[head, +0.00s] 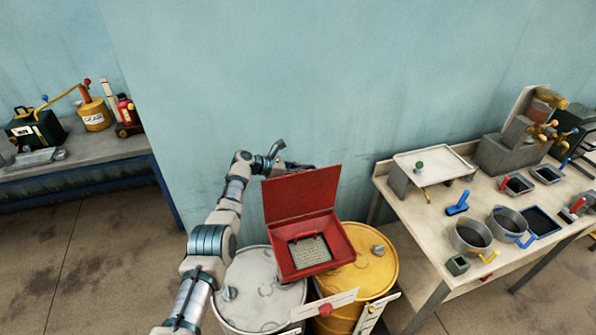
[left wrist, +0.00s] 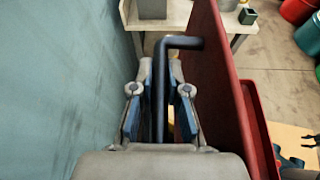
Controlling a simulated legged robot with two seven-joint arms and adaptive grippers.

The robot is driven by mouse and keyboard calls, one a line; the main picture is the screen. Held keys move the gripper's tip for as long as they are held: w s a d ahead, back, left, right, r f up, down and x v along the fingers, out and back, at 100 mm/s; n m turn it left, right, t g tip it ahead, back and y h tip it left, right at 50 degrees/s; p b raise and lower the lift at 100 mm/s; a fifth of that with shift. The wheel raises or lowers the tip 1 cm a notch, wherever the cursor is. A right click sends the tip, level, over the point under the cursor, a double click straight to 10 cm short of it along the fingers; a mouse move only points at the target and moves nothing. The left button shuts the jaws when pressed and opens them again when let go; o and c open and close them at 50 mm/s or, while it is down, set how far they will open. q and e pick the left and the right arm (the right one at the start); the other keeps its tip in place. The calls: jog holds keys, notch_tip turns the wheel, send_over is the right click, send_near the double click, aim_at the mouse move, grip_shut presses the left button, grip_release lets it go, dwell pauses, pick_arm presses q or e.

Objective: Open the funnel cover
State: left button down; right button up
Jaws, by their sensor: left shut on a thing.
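The red funnel cover (head: 302,192) stands raised, nearly upright, at the back of the red square funnel (head: 335,232). A grate (head: 309,252) shows inside the open funnel. My left gripper (head: 300,166) is behind the cover's upper edge. In the left wrist view, my gripper fingers (left wrist: 161,95) are around the dark bent handle (left wrist: 182,42), which meets the red cover (left wrist: 222,70) on the right. The gripper is shut on this handle. In the head view the cover hides most of the handle. My right gripper is not in view.
The funnel sits above a white drum (head: 257,293) and a yellow drum (head: 372,272). A blue wall (head: 330,80) rises close behind. A workbench (head: 415,215) with pans (head: 470,237) and tools stands at right. Another bench (head: 90,152) with cans stands at far left.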

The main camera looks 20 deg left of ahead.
pick_arm(q)
jog(key=shift+w+d+r, duration=0.1)
jog(key=shift+d+r, duration=0.05)
jog(key=shift+r, duration=0.35)
jog(key=c, duration=1.3)
grip_release()
jog(key=shift+o, duration=0.7)
jog(key=shift+d, duration=0.1)
jog(key=shift+s+d+f, duration=0.15)
jog(key=shift+s, duration=0.05)
jog(key=shift+s+a, duration=0.2)
jog(key=shift+a, duration=0.45)
jog(key=v, duration=1)
jog(key=shift+s+r, duration=0.3)
jog(key=shift+s, duration=0.05)
jog(key=shift+a, duration=0.1)
